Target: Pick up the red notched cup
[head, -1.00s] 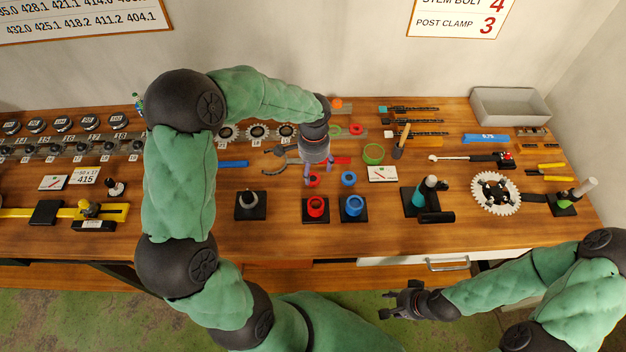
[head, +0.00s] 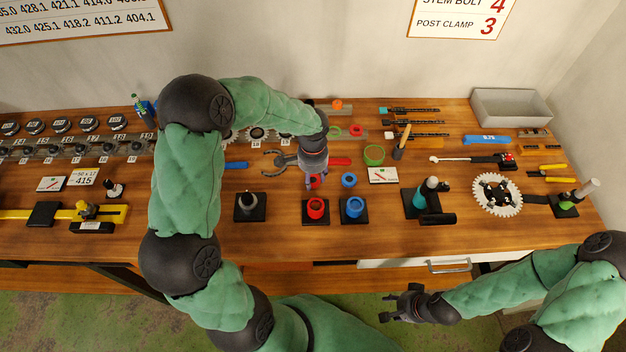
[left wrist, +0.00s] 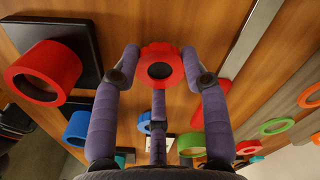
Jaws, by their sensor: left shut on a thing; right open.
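The small red notched cup (left wrist: 160,77) shows in the left wrist view between the fingertips, its dark round opening facing the camera. My left gripper (left wrist: 161,62) is shut on it, with purple fingers at its left and right sides. In the head view the cup (head: 316,181) is partly hidden by the fingers of my left gripper (head: 314,178). I cannot tell whether it touches the table. My right gripper (head: 402,304) is open and empty, in front of the table's front edge.
A larger red ring on a black base (head: 316,209) stands just in front of the cup. A blue ring on a black base (head: 353,208) and a small blue ring (head: 349,180) are to the right. A green ring (head: 374,155) lies farther back.

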